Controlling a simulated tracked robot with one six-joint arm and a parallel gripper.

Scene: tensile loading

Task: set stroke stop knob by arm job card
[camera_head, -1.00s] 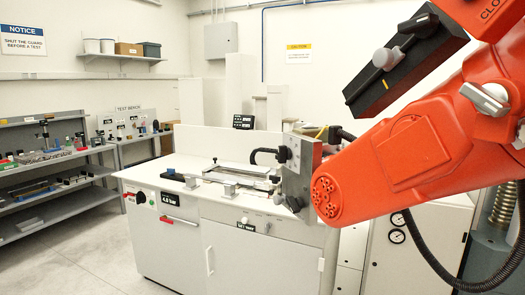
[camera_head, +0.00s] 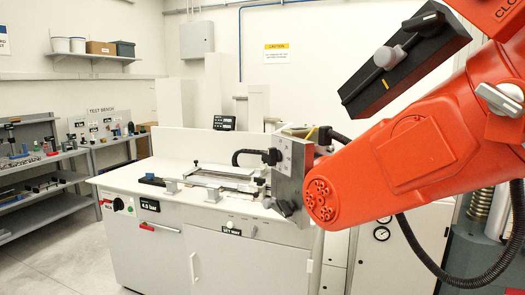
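The white test bench (camera_head: 150,262) stands in the middle, with a small round knob (camera_head: 252,230) on its front face beside a black label (camera_head: 231,231) whose text seems to begin with SET. A larger black knob (camera_head: 118,204) is at the bench's left front, next to a label (camera_head: 149,206) reading 4.0 bar. I cannot tell for certain which knob is the stroke stop. My orange arm reaches in from the right. Its grey end plate hangs before the bench's right end, with dark parts of my gripper (camera_head: 279,183) beside it. The fingertips are not clear, nor whether they hold anything.
A metal fixture (camera_head: 218,178) lies on the bench top, with a dark display (camera_head: 224,122) behind it. A red handle (camera_head: 160,227) is below the 4.0 bar label. Shelves (camera_head: 40,190) with small parts stand at left. Grey floor (camera_head: 60,262) is clear at lower left.

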